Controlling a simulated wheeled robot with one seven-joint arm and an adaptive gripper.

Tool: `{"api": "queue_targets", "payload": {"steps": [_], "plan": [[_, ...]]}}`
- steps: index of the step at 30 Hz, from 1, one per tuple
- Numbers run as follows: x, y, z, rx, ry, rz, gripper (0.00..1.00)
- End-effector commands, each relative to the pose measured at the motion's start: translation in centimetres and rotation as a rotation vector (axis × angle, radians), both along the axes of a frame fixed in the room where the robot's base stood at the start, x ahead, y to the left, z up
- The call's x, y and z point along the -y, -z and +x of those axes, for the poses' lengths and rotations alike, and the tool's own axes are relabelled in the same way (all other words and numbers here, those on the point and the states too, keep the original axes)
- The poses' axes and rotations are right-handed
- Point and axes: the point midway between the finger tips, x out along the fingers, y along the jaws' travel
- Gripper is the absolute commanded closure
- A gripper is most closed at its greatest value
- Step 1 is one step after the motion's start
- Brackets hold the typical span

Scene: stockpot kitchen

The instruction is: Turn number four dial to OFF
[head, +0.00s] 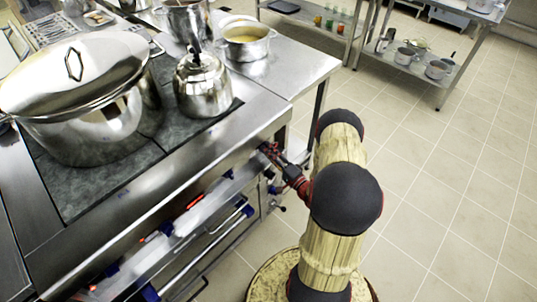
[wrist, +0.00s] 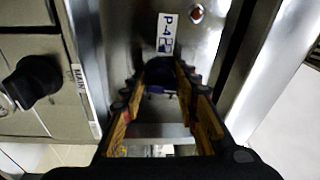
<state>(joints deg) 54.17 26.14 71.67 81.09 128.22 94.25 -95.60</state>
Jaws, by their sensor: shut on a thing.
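The number four dial (wrist: 160,68) is a dark knob on the steel front panel, just below a white label marked P-4 (wrist: 167,34). In the wrist view my gripper (wrist: 160,77) has its two yellow-padded fingers on either side of the dial, shut on it. The fingers hide part of the dial, and I cannot read its pointer setting. In the head view my gripper (head: 271,154) is at the right end of the stove front (head: 190,205), where the dial is too small and covered to make out.
A black knob (wrist: 36,80) beside a MAIN label (wrist: 77,76) sits to the left in the wrist view. A round orange-red light (wrist: 196,13) is near the P-4 label. A large lidded stockpot (head: 85,130) and a kettle (head: 202,85) stand on the stove. Tiled floor (head: 440,190) is open on the right.

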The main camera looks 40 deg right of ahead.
Motion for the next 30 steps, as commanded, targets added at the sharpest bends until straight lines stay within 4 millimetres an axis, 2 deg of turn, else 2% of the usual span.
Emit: {"api": "queue_targets", "payload": {"steps": [9,22,23,30], "plan": [[-0.11,0.33,-0.08,0.001,-0.001,-0.079,0.95],[-0.13,0.34,-0.09,0.002,-0.001,-0.087,0.95],[-0.13,0.34,-0.09,0.002,-0.001,-0.087,0.68],[-0.07,0.22,-0.05,0.004,0.0,-0.088,0.55]]}}
